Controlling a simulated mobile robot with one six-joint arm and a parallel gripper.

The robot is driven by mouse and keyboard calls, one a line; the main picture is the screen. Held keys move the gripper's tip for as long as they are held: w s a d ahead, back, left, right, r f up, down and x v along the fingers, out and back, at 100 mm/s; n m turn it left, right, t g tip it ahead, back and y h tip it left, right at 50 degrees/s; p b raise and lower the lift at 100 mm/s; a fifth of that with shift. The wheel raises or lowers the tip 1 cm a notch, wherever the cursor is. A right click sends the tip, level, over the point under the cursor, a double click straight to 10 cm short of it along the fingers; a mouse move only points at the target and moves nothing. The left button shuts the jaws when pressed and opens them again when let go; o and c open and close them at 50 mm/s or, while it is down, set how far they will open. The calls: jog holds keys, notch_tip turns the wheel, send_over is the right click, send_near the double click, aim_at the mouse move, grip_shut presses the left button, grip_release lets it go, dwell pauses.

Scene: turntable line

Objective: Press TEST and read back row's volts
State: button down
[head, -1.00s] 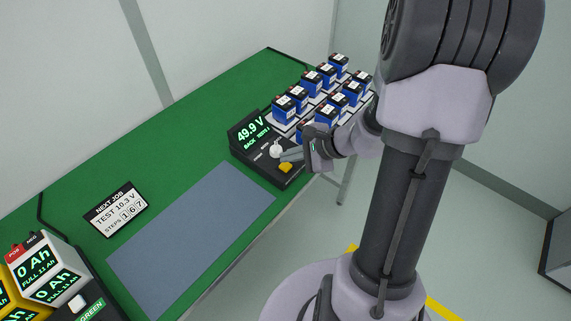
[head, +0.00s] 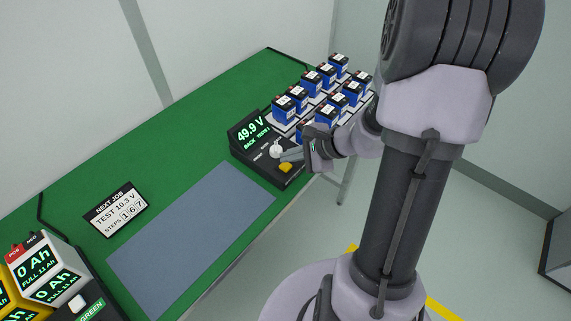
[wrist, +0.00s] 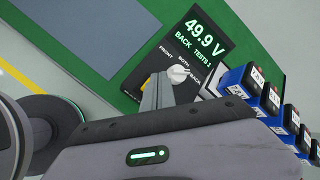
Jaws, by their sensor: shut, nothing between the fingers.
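The black tester console (head: 240,148) stands at the right end of the green bench. Its display (wrist: 205,36) reads 49.9 V, BACK, TESTS 1 in the wrist view. A white knob (wrist: 178,74) sits below the display among the labels FRONT, BOTH and BACK.
Blue batteries (head: 311,82) stand in two rows on a rack behind the console. A NEXT JOB card (head: 115,209) reads TEST 10.3 V, STEPS 1 6 7. A bare grey mat (head: 190,240) lies left of the console. Units reading 0 Ah (head: 46,268) stand at the lower left.

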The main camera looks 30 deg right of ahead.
aim_at(289, 167)
jog(key=shift+f+b, duration=0.45)
jog(key=shift+b, duration=0.2)
jog(key=shift+f+b, duration=0.4)
jog(key=shift+b, duration=0.1)
dwell(0.5)
jog(key=shift+r+p, duration=0.55)
jog(key=shift+r, duration=0.3)
notch_tip(289, 167, up, 5)
jog(key=p, duration=0.4)
jog(key=shift+r, duration=0.1)
